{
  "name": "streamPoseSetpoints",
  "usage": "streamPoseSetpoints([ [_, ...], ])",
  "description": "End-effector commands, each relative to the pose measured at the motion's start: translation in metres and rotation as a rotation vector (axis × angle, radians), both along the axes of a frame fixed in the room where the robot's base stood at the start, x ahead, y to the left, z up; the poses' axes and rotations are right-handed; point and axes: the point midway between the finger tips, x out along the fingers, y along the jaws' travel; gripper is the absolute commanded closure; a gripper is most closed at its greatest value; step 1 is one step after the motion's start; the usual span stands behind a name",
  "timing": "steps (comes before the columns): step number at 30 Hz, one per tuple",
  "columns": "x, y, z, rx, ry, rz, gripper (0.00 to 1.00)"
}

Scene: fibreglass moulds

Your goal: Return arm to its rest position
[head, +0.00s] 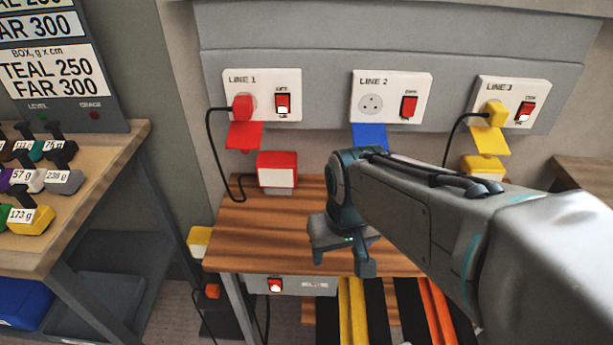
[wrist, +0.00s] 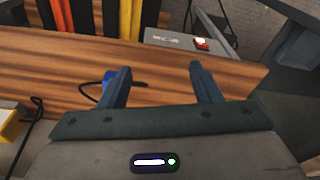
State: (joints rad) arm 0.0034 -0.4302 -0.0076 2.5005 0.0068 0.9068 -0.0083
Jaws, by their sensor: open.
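My gripper (head: 340,262) hangs over the wooden bench (head: 250,225) in the head view, with my arm reaching in from the right. In the wrist view my gripper (wrist: 160,82) has its two fingers spread wide with nothing between them. The bench's wood top (wrist: 180,70) lies beyond the fingers. A blue plug with a black cord (wrist: 108,84) shows beside and partly behind the left finger. In the head view my gripper and arm hide most of that blue thing.
Line 1 (head: 290,95) has a red plug in its socket, line 2 (head: 420,90) an empty socket, line 3 (head: 515,95) a yellow plug. A red box (head: 277,162) stands at the bench's back. A left table (head: 95,195) holds labelled weights. Yellow and orange strips (head: 355,310) lie below the bench front.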

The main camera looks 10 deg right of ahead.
Motion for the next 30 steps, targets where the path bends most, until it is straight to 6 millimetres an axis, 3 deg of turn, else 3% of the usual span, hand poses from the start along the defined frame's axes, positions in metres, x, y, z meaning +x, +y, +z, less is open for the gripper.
streamPoseSetpoints([
  [5,0.007,0.004,0.019,-0.01,-0.039,0.027,0.42],
  [8,0.007,0.004,0.04,-0.01,-0.048,0.022,0.42],
  [15,0.007,0.005,0.11,-0.011,-0.085,0.017,0.42],
  [19,0.004,0.004,0.14,-0.01,-0.09,0.002,0.42],
  [23,0.001,0.002,0.151,-0.008,-0.087,-0.01,0.42],
  [30,0.0,0.002,0.148,-0.006,-0.083,-0.014,0.42],
])
